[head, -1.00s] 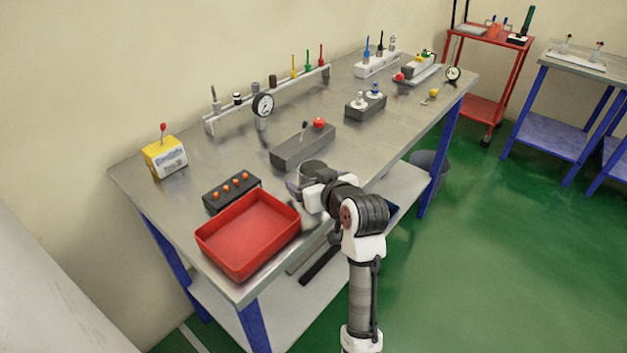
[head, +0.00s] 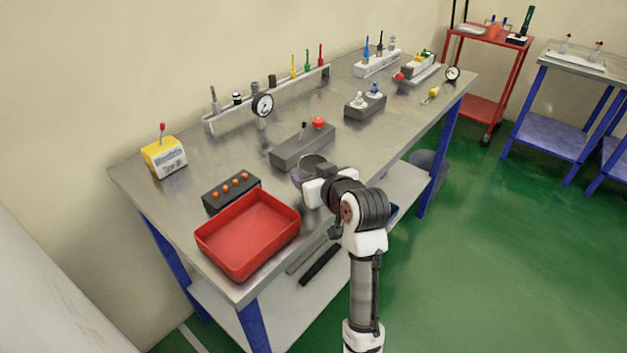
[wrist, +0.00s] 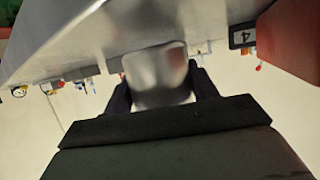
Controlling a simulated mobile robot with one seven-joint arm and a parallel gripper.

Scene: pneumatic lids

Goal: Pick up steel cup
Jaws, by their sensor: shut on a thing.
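The steel cup (wrist: 157,72) shows in the wrist view as a shiny, blurred metal body between the two dark fingers of my gripper (wrist: 160,88). The fingers are shut on it from both sides. In the head view the cup (head: 313,162) shows its round rim near the front edge of the bench, with my gripper (head: 306,182) at its near side. My wrist hides part of the cup. I cannot tell whether its base touches the bench top.
A red tray (head: 214,243) lies left of my gripper on the metal bench (head: 215,155). A dark block with orange knobs (head: 232,191) and a grey block with a red button (head: 300,147) stand close by. Bare bench lies to the right of the cup.

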